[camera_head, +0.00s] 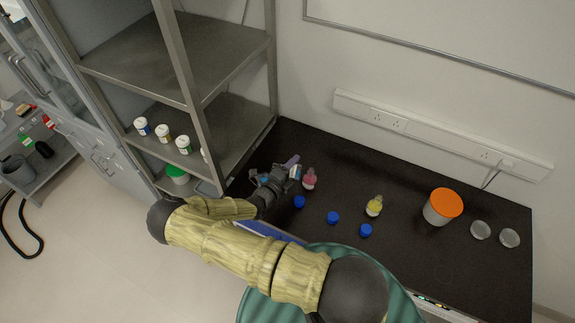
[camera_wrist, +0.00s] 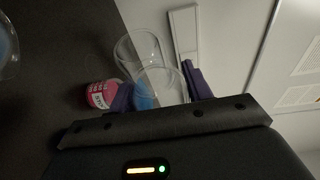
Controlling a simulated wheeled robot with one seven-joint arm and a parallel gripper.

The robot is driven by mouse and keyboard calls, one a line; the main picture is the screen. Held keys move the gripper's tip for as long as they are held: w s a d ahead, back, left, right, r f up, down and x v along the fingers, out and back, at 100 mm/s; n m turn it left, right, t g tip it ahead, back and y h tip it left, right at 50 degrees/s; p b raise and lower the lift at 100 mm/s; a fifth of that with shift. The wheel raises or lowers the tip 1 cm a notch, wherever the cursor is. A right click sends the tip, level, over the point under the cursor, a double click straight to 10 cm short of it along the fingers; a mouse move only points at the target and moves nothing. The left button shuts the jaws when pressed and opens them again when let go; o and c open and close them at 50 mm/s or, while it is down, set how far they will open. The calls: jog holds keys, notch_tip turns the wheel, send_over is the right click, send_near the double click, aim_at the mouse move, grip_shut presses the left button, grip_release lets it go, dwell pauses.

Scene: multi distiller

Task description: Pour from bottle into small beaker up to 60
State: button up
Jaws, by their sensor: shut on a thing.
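My gripper (camera_head: 274,179) is over the left part of the black bench. In the wrist view its dark fingers are shut on a clear bottle (camera_wrist: 168,84) with blue liquid in it. The bottle looks tilted, but the wrist view is turned, so its exact tilt is hard to tell. A clear, empty-looking beaker (camera_wrist: 137,48) shows just beyond the held bottle. I cannot tell whether the two touch. The beaker's marks cannot be read. In the head view the gripper and arm hide most of this spot.
A pink-red bottle (camera_head: 309,179) stands close to the gripper. Blue caps (camera_head: 333,218) and a yellow bottle (camera_head: 375,206) are on the bench. An orange-lidded tub (camera_head: 442,207) and clear round dishes (camera_head: 480,230) are at right. A metal shelf (camera_head: 215,110) rises at left.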

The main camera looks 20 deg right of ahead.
jog(key=shift+s+d+r, duration=0.15)
jog(key=shift+d+r, duration=0.05)
jog(key=shift+r, duration=0.2)
jog(key=f+m+y+p, duration=0.1)
jog(key=m+p, duration=0.1)
jog(key=p, duration=0.2)
jog(key=shift+f, duration=0.15)
jog(key=shift+f+m, duration=0.4)
jog(key=shift+f, duration=0.05)
jog(key=shift+a, duration=0.1)
